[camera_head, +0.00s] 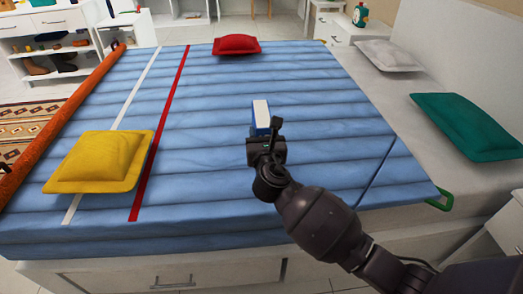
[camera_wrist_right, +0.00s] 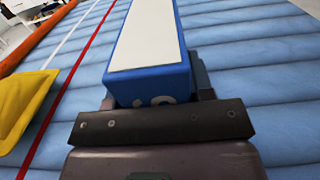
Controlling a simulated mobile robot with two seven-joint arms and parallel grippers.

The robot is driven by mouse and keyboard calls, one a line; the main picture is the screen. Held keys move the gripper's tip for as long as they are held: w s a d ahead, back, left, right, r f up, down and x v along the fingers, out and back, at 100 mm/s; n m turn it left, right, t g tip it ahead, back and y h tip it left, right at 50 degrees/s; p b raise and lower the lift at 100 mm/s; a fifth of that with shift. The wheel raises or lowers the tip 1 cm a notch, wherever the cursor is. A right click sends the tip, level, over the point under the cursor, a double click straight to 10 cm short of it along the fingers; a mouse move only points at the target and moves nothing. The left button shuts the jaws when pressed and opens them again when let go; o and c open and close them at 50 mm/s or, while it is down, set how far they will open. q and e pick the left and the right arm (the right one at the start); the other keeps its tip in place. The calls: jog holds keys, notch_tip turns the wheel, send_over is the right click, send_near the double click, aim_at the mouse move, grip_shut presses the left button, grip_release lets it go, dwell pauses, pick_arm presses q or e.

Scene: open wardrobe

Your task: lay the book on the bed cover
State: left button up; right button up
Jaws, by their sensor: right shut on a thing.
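The book (camera_head: 260,113) is blue with a white face, and my right gripper (camera_head: 266,139) is shut on its near end. In the right wrist view the book (camera_wrist_right: 150,45) stretches away from the gripper (camera_wrist_right: 150,100), with its white face up. The blue quilted bed cover (camera_head: 210,115) lies below, with a white stripe and a red stripe on its left side. The book is over the middle of the cover; I cannot tell whether it touches it. My left gripper is not in view.
A yellow pillow (camera_head: 100,160) lies at the cover's near left and a red pillow (camera_head: 236,44) at its far edge. An orange roll (camera_head: 60,130) runs along the left edge. Green (camera_head: 468,126) and white (camera_head: 388,55) pillows lie at the right. The cover around the book is clear.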

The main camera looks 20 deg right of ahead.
notch_tip(320, 180, down, 6)
jog(key=shift+r+b, duration=0.2)
jog(key=shift+b, duration=0.9)
jog(key=shift+r, duration=0.25)
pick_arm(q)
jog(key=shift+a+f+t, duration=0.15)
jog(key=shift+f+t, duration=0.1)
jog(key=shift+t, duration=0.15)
pick_arm(e)
jog(key=shift+f, duration=0.1)
jog(key=o, duration=1.2)
jog(key=shift+f, duration=0.15)
